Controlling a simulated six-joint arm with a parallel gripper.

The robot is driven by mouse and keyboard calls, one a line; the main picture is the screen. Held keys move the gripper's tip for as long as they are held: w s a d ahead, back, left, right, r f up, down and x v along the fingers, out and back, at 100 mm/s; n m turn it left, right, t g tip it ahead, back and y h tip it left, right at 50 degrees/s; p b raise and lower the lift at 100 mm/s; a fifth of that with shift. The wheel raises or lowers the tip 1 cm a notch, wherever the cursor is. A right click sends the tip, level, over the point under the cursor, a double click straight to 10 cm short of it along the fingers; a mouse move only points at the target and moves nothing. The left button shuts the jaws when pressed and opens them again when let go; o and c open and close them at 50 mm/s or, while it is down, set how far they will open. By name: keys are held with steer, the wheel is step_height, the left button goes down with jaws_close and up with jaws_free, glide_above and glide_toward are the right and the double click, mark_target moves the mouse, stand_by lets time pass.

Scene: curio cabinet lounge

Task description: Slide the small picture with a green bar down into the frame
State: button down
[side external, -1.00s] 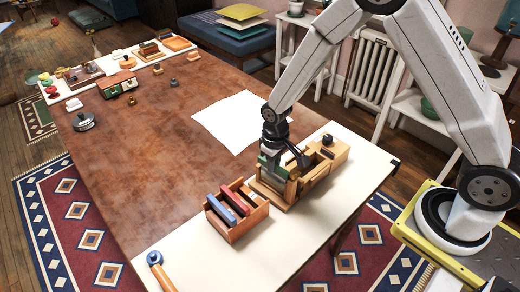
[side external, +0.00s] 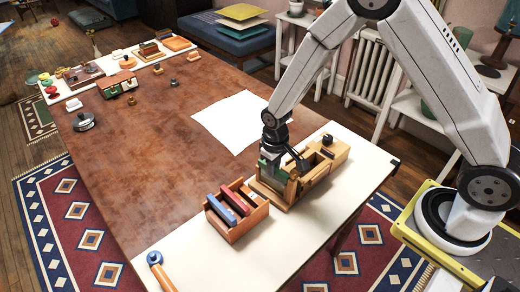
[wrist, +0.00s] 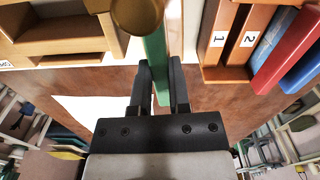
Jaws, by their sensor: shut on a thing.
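My gripper (side external: 273,166) is shut on the small picture with a green bar. In the wrist view the green bar (wrist: 156,52) runs edge-on between the two dark fingers (wrist: 159,85). In the side view the green piece sits low at the near-left end of a light wooden holder (side external: 318,178), which I take to be the frame. My fingers and the holder's wall hide the lower part of the picture, so how deep it sits cannot be told. The wooden holder (wrist: 60,38) also shows at the left in the wrist view.
A wooden rack (side external: 250,221) with a blue and a red piece stands close to the left of the holder; its slots (wrist: 235,45) numbered 1 and 2 show at the right in the wrist view. A white sheet (side external: 228,120) lies behind. A blue-ended wooden handle (side external: 160,272) lies front left.

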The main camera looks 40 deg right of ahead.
steer(key=c, duration=0.5)
jaws_free()
steer(key=shift+r, duration=0.15)
steer(key=shift+r, duration=3.7)
steer(key=shift+s+d+r, duration=0.2)
steer(key=shift+s+r, duration=0.1)
steer(key=s+d+r+t, duration=0.1)
steer(key=s+d+r, duration=0.1)
steer(key=s, duration=0.4)
steer(key=s+d+r+m+t, duration=0.1)
steer(key=s+d+r, duration=0.1)
steer(key=s+r, duration=0.2)
steer(key=shift+s+d+t, duration=0.3)
steer(key=shift+s+d, duration=0.1)
steer(key=shift+s, duration=0.55)
